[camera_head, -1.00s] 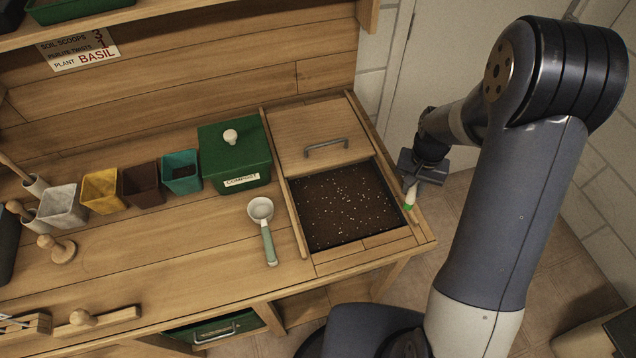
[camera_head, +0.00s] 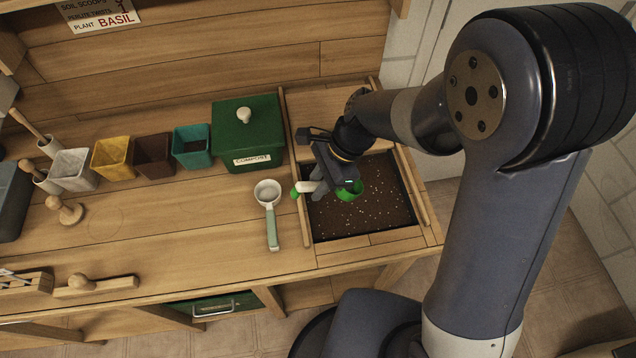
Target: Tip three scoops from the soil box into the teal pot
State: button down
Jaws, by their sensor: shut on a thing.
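The soil box (camera_head: 402,212) is set into the right of the bench, filled with dark soil speckled white. The teal pot (camera_head: 205,135) stands upright at the right end of the pot row, with something dark inside. My gripper (camera_head: 326,184) is shut on a scoop with a green bowl (camera_head: 350,190) and a white handle (camera_head: 307,187). It holds the scoop over the left part of the soil box. The gripper hides part of the handle, and I cannot tell whether the bowl holds soil.
A green compost bin (camera_head: 247,135) stands between the teal pot and the soil box. A white scoop with a pale green handle (camera_head: 271,228) lies left of the box. Brown (camera_head: 154,158), yellow (camera_head: 112,160) and grey (camera_head: 74,171) pots stand left. The bench front is mostly clear.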

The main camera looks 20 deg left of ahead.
jog(key=w+d+f+t+h+b, duration=0.1)
jog(key=w+d+f+b, duration=0.1)
jog(key=f+b, duration=0.25)
jog(key=w+d+f+b, duration=0.2)
jog(key=f+b, duration=0.2)
jog(key=f, duration=0.2)
jog(key=shift+s+a+r+t+h+p, duration=0.5)
jog(key=shift+r+p, duration=0.9)
jog(key=shift+p, duration=0.4)
jog(key=shift+s+a+r+t+h+p, duration=0.5)
jog(key=shift+r+p, duration=0.9)
jog(key=shift+p, duration=0.4)
jog(key=shift+s+a+r+t+h+p, duration=0.4)
jog(key=shift+r+h+p, duration=0.2)
jog(key=shift+r+p, duration=1)
jog(key=shift+f, duration=0.25)
